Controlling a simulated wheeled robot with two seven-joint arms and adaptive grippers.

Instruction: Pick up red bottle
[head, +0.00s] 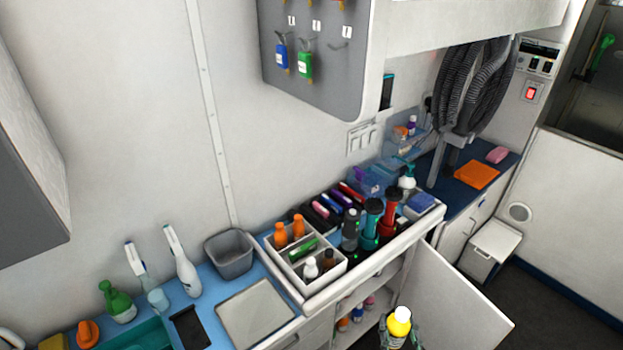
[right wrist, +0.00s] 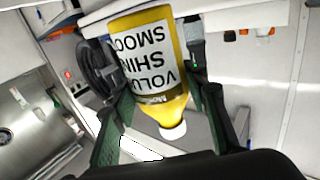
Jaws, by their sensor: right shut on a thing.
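My right gripper (head: 400,338) is at the bottom of the head view, in front of the open cabinet. It is shut on a yellow bottle (head: 398,325) with a pale cap. In the right wrist view, the yellow bottle (right wrist: 165,92) sits between the fingers of the gripper (right wrist: 160,80), with a white label and black upside-down letters. No bottle that is clearly red stands out; a small pinkish-red one (head: 370,302) is on the shelf in the cabinet. My left gripper is not in view.
A white divided tray (head: 300,275) with orange, white and brown bottles stands on the counter. Several tools and dark cylinders stand to its right. An open cabinet door (head: 455,300) juts out at the right of the gripper. A grey bin (head: 229,256) stands at the back.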

